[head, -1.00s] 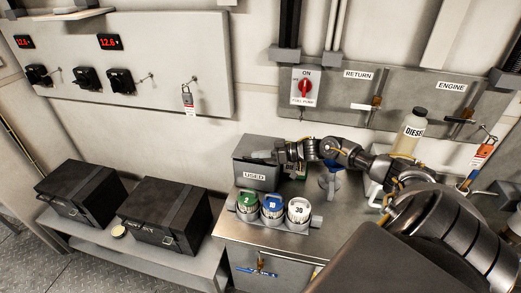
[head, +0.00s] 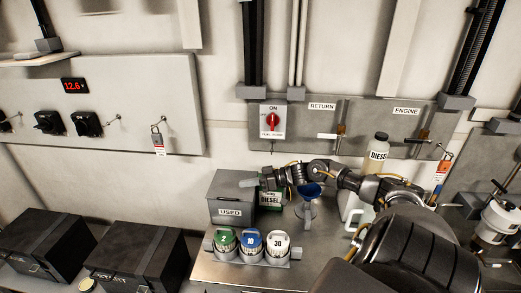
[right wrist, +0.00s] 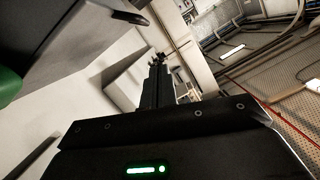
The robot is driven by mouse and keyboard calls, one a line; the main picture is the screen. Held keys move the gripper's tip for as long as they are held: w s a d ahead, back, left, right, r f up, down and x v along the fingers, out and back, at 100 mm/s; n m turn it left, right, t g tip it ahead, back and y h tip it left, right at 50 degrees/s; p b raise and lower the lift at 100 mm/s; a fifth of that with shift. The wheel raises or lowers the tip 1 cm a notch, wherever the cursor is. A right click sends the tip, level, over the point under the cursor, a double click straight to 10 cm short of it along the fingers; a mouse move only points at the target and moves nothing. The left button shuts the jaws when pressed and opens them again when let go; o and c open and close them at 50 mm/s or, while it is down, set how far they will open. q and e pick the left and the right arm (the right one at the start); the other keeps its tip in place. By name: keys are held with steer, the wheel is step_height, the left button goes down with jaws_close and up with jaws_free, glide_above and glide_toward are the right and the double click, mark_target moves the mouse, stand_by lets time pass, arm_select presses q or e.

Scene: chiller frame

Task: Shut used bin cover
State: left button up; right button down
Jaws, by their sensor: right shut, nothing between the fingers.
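The grey bin marked USED (head: 230,212) stands at the back left of the metal counter. Its flat grey top (head: 226,184) shows no clear gap, but I cannot tell whether the cover is fully down. My right gripper (head: 248,182) is shut and empty, its fingers pointing left at the bin's upper right edge. Contact cannot be told. In the right wrist view the shut fingers (right wrist: 157,75) show in the middle, with a grey block at upper left. My left gripper is not in view.
A green DIESEL container (head: 271,199) stands right of the bin, close under my right wrist. Green, blue and white-capped bottles (head: 250,243) sit in a rack in front. A blue funnel (head: 311,191) and a DIESEL bottle (head: 377,153) are further right.

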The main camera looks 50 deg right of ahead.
steer(key=v, duration=0.5)
stand_by(0.4)
